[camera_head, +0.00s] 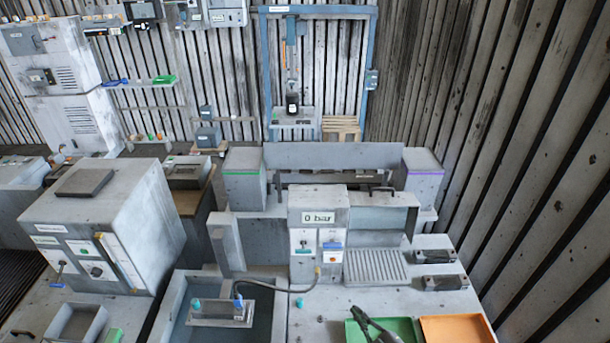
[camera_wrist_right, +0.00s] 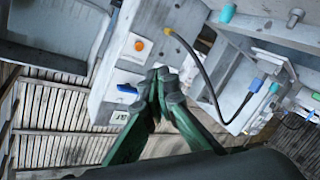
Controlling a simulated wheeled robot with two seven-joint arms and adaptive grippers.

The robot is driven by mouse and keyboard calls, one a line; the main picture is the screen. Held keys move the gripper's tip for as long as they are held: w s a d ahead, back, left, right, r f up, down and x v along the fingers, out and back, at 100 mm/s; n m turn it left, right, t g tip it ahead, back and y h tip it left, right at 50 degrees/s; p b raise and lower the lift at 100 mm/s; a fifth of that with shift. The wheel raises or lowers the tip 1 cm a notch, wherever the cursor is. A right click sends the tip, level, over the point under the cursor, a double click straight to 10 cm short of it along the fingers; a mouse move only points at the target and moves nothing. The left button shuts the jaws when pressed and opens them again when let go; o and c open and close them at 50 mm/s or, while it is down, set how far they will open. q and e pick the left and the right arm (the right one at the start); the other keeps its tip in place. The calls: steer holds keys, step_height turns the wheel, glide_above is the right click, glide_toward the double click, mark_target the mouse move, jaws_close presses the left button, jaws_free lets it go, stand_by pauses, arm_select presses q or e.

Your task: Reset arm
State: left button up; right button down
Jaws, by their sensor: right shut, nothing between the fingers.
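My right gripper (camera_head: 364,322) shows at the bottom of the head view, over the left part of a green tray (camera_head: 405,328). In the right wrist view its two fingers (camera_wrist_right: 160,82) meet at the tips, with nothing between them. In that view the fingertips appear in front of the grey control box, which also shows in the head view (camera_head: 318,205) with a "0 bar" display. My left gripper is not in view.
An orange tray (camera_head: 456,329) lies right of the green one. A sunken basin (camera_head: 180,305) holds a block with a black hose (camera_head: 270,291) running to the control box. A large grey cabinet (camera_head: 105,215) stands at left.

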steer(key=s+d+f+m+g+h, duration=0.2)
steer(key=s+d+m+h, duration=0.2)
steer(key=d, duration=0.3)
steer(key=s+d+f+m+g+h, duration=0.1)
steer(key=s+d+f+m+h, duration=0.1)
steer(key=s+d+m+h, duration=0.3)
steer(key=s+d+f+m+g, duration=0.2)
steer(key=s+d+g, duration=0.15)
steer(key=s, duration=0.65)
steer(key=s+d+f+m+g, duration=0.15)
steer(key=s+g, duration=0.25)
steer(key=s, duration=0.6)
step_height(320, 180, down, 37)
steer(key=g+y+b, duration=0.1)
steer(key=g+b, duration=0.1)
steer(key=b, duration=0.7)
arm_select(q)
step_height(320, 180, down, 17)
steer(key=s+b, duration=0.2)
steer(key=b, duration=0.5)
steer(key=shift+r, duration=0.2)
arm_select(e)
steer(key=s+f, duration=1)
steer(key=f, duration=0.3)
steer(key=s+f, duration=1.1)
steer(key=f, duration=0.2)
steer(key=shift+f+g, duration=0.2)
steer(key=shift+g, duration=0.25)
